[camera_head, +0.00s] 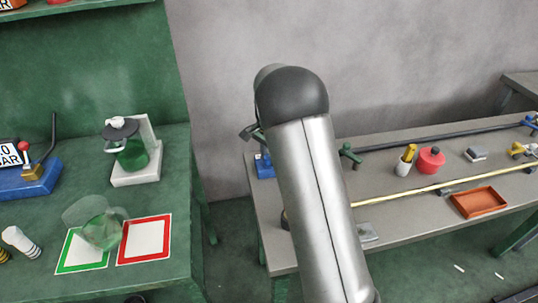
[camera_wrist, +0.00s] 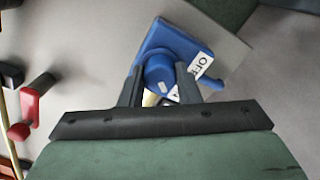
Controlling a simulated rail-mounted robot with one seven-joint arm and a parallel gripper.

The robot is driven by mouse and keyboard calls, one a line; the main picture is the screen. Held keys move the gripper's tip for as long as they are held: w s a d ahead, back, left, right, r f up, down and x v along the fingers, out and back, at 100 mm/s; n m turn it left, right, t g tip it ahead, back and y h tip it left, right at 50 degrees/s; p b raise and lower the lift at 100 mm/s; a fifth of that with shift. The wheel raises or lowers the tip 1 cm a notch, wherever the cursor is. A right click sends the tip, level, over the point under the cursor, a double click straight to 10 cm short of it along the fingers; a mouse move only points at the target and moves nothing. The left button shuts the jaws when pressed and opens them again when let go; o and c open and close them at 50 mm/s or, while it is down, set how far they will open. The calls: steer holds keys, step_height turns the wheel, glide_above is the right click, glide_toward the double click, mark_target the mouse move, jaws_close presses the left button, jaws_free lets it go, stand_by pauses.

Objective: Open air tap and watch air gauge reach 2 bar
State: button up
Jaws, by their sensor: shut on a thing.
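In the wrist view, my gripper (camera_wrist: 158,78) has one finger on each side of a round blue knob (camera_wrist: 160,66) and is shut on it. The knob sits on a blue block with a white label (camera_wrist: 203,63); "OFF" is partly readable, and the right finger covers some of it. In the head view, a blue block (camera_head: 264,165) shows on the right bench beside my arm, which hides most of my gripper. At the left edge, a white sign (camera_head: 10,153) reading "0 BAR", its start cut off, is on a blue base (camera_head: 30,178) with a brass, red-topped fitting (camera_head: 30,168).
The right bench (camera_head: 400,160) holds a red pot (camera_head: 430,160), an orange tray (camera_head: 479,201) and long rods. A red part (camera_wrist: 38,90) lies left in the wrist view.

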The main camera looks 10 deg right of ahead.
steer(key=shift+r+m, duration=0.1)
steer(key=shift+m, duration=0.4)
steer(key=o, duration=1)
steer(key=shift+r, duration=0.1)
step_height(320, 180, up, 17)
steer(key=shift+r, duration=0.1)
